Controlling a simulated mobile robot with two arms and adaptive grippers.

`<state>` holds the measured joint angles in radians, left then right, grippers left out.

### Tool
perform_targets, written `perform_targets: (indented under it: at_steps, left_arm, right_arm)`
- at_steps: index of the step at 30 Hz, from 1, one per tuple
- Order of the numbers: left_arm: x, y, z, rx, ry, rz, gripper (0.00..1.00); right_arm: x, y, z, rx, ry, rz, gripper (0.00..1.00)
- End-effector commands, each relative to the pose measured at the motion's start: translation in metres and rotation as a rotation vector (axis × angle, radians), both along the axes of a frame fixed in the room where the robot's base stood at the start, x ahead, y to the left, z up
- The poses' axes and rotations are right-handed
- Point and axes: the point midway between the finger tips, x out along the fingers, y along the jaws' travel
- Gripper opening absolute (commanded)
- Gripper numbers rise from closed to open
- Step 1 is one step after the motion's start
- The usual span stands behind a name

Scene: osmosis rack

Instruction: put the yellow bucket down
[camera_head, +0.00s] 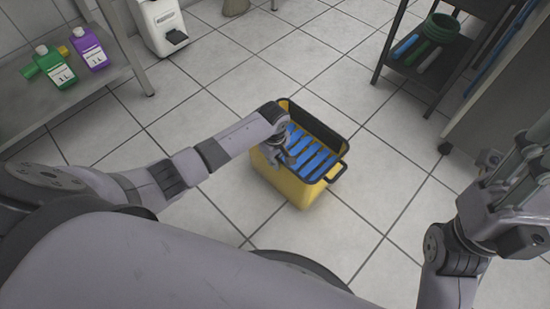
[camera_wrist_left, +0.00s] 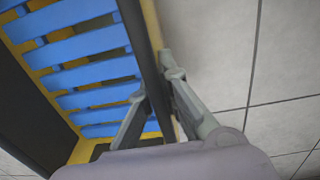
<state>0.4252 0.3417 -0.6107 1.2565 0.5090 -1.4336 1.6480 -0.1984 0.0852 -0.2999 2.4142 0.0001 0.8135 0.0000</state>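The yellow bucket (camera_head: 292,187) is a rectangular tub with a black rim and a black handle at its right end, in the middle of the head view. Several blue bars (camera_head: 313,160) span its top. My left gripper (camera_head: 287,152) is at the bucket's left side. In the left wrist view its fingers (camera_wrist_left: 158,88) straddle the dark rim (camera_wrist_left: 146,60), one on each side, close against it. I cannot tell whether the bucket's bottom touches the floor. My right gripper (camera_head: 512,165) is empty at the right edge, away from the bucket; its finger opening is unclear.
Grey tiled floor (camera_head: 330,245) is clear around the bucket. A metal table (camera_head: 35,118) at the left bears a green bottle (camera_head: 55,68) and a purple bottle (camera_head: 90,48). A white machine (camera_head: 158,25) stands behind. A dark shelf (camera_head: 410,75) with a green coil is at the back right.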

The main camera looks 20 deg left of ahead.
Motion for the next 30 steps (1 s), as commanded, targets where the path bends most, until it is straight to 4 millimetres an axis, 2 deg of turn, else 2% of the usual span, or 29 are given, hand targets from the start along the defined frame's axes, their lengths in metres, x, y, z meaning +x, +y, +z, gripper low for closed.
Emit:
perform_targets:
  at_steps: [2, 10, 12, 20, 30]
  left_arm:
    - [0.004, -0.0012, 0.0044, -0.004, -0.01, 0.0, 0.0]
    - [0.0037, -0.0015, 0.0018, -0.004, -0.009, 0.0, 0.0]
    - [0.0003, -0.0003, -0.0015, 0.0, -0.001, 0.0, 0.08]
    - [0.0002, -0.0001, -0.0015, 0.0, 0.0, 0.0, 0.25]
    - [0.0005, 0.0002, 0.0009, 0.001, -0.001, 0.0, 0.25]
  right_arm:
    - [0.0, 0.0, 0.0012, 0.0, 0.0, 0.0, 0.4]
    - [-0.0001, 0.0001, 0.0009, 0.0, 0.002, 0.0, 0.4]
    - [-0.0001, 0.0001, 0.0003, 0.0, 0.002, 0.001, 0.4]
    - [-0.0002, 0.0001, 0.0002, 0.0, 0.002, 0.001, 0.4]
    - [-0.0003, 0.0001, -0.0003, 0.0, 0.002, 0.001, 0.4]
